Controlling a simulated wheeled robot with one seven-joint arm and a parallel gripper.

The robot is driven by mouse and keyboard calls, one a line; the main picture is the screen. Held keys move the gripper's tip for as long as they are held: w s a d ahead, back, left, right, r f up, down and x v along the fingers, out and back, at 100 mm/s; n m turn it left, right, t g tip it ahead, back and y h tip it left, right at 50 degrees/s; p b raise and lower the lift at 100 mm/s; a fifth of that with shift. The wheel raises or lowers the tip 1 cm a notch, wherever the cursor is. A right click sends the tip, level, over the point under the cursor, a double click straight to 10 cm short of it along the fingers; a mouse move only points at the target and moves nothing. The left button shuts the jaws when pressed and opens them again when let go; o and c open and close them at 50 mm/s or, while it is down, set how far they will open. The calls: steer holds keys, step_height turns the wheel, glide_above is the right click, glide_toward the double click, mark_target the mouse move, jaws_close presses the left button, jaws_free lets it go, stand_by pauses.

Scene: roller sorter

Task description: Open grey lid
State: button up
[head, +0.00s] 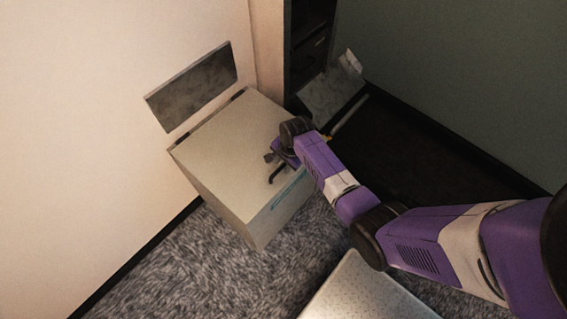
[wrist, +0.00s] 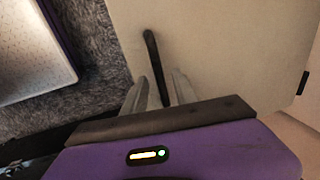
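The pale grey lid (head: 225,135) lies flat and closed on top of a box against the wall. It fills much of the wrist view (wrist: 235,55). A thin dark bar handle (wrist: 152,58) lies along the lid near its edge. My gripper (wrist: 160,88) is over the lid with its two fingers apart. The near end of the handle shows between the fingers, and the far end extends beyond them. I cannot tell whether the fingers touch it. In the head view my gripper (head: 276,165) is at the lid's right side, and the wrist partly hides that edge.
A marbled panel (head: 193,85) is on the wall behind the box. A tilted grey panel (head: 332,92) stands beyond my wrist, near a dark cabinet. A white perforated surface (head: 365,292) is at the bottom. Grey carpet (head: 175,265) is clear in front of the box.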

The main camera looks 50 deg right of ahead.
steer(key=shift+c, duration=0.4)
jaws_close()
stand_by(0.9)
